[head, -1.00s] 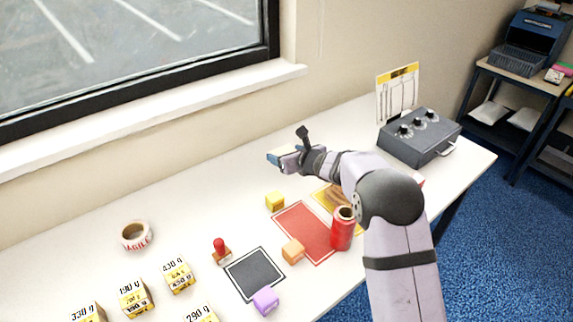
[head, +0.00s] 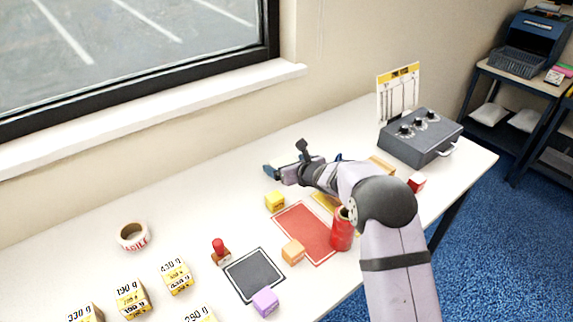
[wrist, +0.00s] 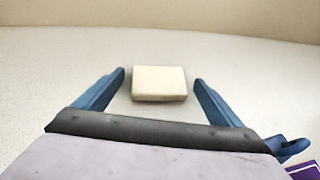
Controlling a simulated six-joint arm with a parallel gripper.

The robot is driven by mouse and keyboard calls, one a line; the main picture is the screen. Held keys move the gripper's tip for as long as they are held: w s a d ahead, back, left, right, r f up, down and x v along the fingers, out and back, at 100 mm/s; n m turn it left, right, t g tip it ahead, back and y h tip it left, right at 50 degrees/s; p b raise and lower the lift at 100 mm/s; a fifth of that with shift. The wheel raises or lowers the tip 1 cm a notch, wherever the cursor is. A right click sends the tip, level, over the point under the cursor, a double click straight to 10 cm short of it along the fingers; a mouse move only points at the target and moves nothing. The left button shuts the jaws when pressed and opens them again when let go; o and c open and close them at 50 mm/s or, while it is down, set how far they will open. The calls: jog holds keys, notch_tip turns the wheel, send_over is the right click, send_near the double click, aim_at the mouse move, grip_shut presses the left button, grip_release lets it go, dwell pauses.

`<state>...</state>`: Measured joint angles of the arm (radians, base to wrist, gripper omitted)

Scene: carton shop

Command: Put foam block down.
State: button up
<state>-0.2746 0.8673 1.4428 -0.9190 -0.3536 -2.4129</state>
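A cream block (wrist: 159,83), which looks like the foam block, sits just ahead of my gripper in the wrist view and appears to rest on the white table. My gripper (wrist: 159,77) is open, with one blue finger on each side of the block and a visible gap on both sides. In the head view my gripper (head: 269,172) is low over the far part of the table, near the wall side. I cannot make out the block there; the gripper seems to hide it.
A grey control box (head: 420,138) stands right.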

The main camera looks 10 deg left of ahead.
jog(key=shift+r, duration=0.25)
jog(key=b+v, duration=0.2)
jog(key=v, duration=1)
dwell(0.6)
